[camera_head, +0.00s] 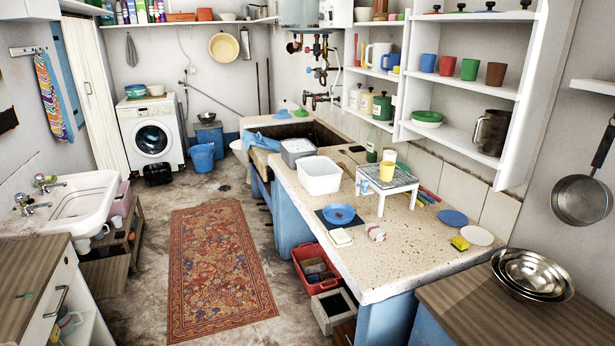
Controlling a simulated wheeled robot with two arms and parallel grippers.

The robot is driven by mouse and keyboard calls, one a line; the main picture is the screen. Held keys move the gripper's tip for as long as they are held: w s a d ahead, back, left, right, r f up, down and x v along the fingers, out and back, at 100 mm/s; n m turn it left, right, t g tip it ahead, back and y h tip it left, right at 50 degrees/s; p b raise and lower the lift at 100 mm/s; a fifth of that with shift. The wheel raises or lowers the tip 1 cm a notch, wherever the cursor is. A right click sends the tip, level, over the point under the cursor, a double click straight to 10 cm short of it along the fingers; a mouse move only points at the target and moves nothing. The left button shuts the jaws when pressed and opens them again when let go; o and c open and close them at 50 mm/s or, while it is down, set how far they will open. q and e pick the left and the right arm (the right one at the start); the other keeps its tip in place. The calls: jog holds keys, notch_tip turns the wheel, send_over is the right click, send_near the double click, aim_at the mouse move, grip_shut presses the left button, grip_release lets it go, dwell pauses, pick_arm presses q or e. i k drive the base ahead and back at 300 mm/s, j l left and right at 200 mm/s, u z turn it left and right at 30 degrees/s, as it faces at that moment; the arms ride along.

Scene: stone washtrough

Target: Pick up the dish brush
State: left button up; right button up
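I cannot pick out the dish brush with certainty. Several thin coloured items (428,195), too small to identify, lie on the speckled stone counter (385,262) by the wall, right of a small tiled stand (387,178). A small dark item (356,149) lies farther back by the stone trough (318,131), and a small green-ended item (25,295) lies on the wooden top at the left. Neither of my grippers is in view.
On the counter are a white basin (319,182), blue bowl (339,213), blue plate (453,217), white plate (477,235) and yellow sponge (460,243). Steel bowls (535,273) stand at right. A red crate (309,265) is below the counter. The rug (220,270) area is clear.

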aim_at(341, 164)
jog(key=i+j+z, duration=0.2)
jog(key=i, duration=0.45)
jog(key=i+z, duration=0.15)
jog(key=i, duration=0.45)
